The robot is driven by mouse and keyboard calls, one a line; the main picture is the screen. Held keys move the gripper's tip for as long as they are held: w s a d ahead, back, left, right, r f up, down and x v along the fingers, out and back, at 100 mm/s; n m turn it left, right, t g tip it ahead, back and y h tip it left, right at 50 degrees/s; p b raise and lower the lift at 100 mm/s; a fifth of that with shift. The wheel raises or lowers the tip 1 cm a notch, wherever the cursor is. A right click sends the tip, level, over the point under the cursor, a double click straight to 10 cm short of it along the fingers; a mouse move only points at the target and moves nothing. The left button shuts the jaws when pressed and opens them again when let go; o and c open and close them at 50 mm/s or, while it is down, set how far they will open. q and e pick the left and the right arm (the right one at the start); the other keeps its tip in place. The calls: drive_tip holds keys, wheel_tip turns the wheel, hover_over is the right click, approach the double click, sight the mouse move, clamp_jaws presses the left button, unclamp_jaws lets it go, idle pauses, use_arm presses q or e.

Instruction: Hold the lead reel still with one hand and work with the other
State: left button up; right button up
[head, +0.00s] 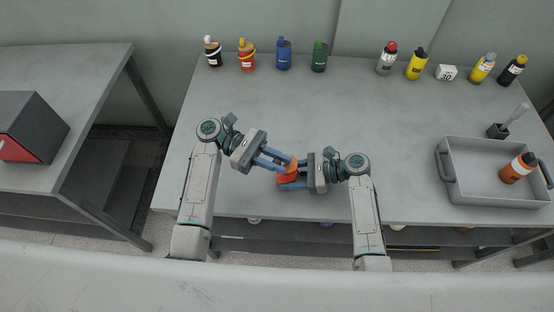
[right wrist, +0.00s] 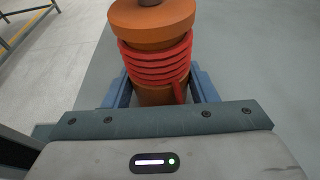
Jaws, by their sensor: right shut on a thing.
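The lead reel (head: 287,179) is an orange spool near the front edge of the middle table. In the right wrist view the reel (right wrist: 152,32) has red lead wound in several turns below its wide orange top, with a dark stub above. My right gripper (head: 291,183) is shut on the reel from the right, with a blue finger on each side of it. My left gripper (head: 287,163) comes from the upper left, its blue fingertips at the top of the reel. Whether its fingers grip anything is hidden at this size.
Several bottles stand along the back, including a blue one (head: 284,55), with a white "30" block (head: 446,73). A grey tray (head: 450,150) at right holds an orange bottle (head: 517,168); a dark holder (head: 497,131) stands behind it. The table's middle is clear.

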use_arm(q)
clamp_jaws()
drive_tip(key=shift+t, duration=0.3)
drive_tip(key=shift+s+d+n+t+h, duration=0.2)
drive_tip(key=shift+d+n+t, duration=0.15)
drive_tip(key=shift+n+t, duration=0.85)
drive_tip(key=shift+s+d+n+t+h, duration=0.1)
drive_tip(key=shift+d+n+t+h, duration=0.15)
drive_tip(key=shift+n+t, duration=0.95)
drive_tip(key=shift+s+d+n+t+h, duration=0.15)
drive_tip(key=shift+d+n+t, duration=0.3)
drive_tip(key=shift+t, duration=1.35)
drive_tip(key=o, duration=0.6)
unclamp_jaws()
drive_tip(key=shift+w, duration=0.1)
